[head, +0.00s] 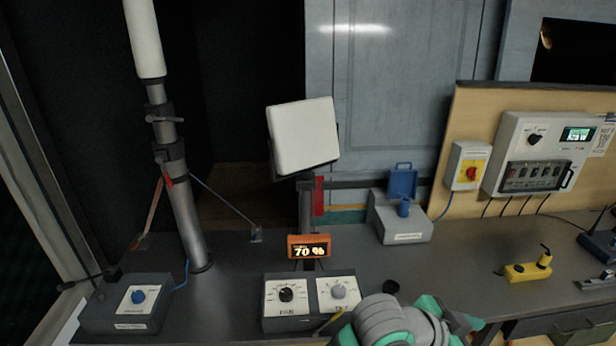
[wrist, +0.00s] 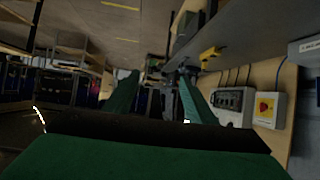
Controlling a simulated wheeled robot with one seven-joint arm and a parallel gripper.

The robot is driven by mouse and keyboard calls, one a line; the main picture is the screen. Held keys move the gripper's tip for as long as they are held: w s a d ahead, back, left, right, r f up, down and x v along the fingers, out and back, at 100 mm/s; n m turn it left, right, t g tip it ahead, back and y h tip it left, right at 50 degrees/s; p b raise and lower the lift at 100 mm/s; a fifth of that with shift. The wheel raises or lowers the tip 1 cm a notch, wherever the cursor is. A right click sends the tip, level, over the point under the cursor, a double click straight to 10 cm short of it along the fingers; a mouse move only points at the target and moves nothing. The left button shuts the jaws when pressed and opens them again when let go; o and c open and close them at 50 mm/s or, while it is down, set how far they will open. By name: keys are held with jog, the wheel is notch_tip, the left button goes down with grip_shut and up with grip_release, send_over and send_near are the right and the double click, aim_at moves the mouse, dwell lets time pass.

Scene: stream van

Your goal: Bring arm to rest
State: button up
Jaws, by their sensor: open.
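My gripper (wrist: 158,76) shows in the wrist view as two green fingers set well apart, open, with nothing visible between them. In the head view my grey and green arm (head: 392,322) is folded at the bottom edge, in front of the bench. The fingertips cannot be made out clearly there. The arm hides part of the bench's front edge.
The dark bench (head: 235,285) carries two knob boxes (head: 290,312), an orange 70 % display (head: 308,246), a blue-knob box (head: 130,303), a grey box with an open blue lid (head: 403,225) and a yellow device (head: 528,270). A mast (head: 181,205) and a white panel (head: 304,136) rise behind.

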jog(key=w+a+r+n+t+h, duration=0.2)
jog(key=w+n+t+h, duration=0.3)
jog(key=n+t, duration=0.45)
jog(key=a+f+n+t+y, duration=0.6)
jog(key=a+f+n+y, duration=0.35)
jog(key=a+f, duration=0.35)
jog(key=s+a+f+n+y, duration=0.1)
jog(key=s+a+f+y, duration=0.5)
jog(key=s+a+f, duration=0.6)
jog(key=s+a+m+y, duration=0.1)
jog(key=s+a, duration=0.2)
jog(key=s, duration=0.4)
jog(key=s+a+r+m+g, duration=0.1)
jog(key=s+a+m, duration=0.1)
jog(key=s, duration=0.5)
jog(key=shift+s+a+r+m+y, duration=0.15)
jog(key=shift+s+a+m+y, duration=0.2)
jog(key=shift+a, duration=0.5)
jog(key=shift+g, duration=0.25)
